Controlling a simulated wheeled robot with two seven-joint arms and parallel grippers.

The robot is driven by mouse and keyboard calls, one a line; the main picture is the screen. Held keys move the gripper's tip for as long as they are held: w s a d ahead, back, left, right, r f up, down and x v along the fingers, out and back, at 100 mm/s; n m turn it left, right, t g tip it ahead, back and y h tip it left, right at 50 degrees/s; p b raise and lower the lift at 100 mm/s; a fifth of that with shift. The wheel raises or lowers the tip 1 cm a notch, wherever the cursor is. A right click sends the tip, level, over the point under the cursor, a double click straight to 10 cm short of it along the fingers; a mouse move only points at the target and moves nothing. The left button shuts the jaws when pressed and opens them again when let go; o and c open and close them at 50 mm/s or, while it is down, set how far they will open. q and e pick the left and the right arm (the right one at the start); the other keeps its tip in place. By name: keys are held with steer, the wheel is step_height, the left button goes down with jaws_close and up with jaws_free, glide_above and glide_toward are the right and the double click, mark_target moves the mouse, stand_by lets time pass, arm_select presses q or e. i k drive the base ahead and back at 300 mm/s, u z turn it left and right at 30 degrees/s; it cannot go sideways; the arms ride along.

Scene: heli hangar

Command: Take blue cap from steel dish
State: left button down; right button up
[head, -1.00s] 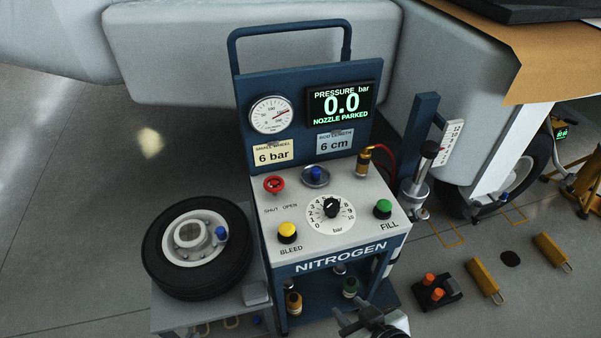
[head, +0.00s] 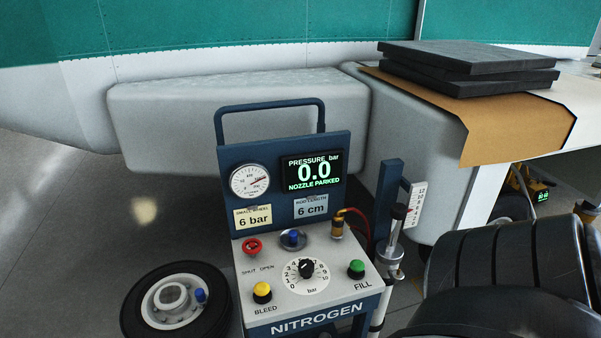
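The steel dish (head: 284,246) is a small round metal dish on the grey top of the nitrogen cart, between the red valve and the brass nozzle. The blue cap (head: 293,236) sits upright in it. A second blue cap (head: 200,295) is on the small wheel (head: 215,312) at lower left, beside its hub. Neither of my grippers shows in the head view.
The cart top also carries a red valve (head: 252,247), yellow button (head: 262,292), black dial (head: 306,268), green button (head: 356,268) and brass nozzle (head: 337,229) with a red hose. The upright panel (head: 244,158) stands behind the dish. A strut (head: 391,250) stands right of the cart.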

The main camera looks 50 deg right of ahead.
mark_target(292, 234)
steer(key=z, duration=3.75)
steer(key=i, duration=0.15)
steer(key=u, duration=3)
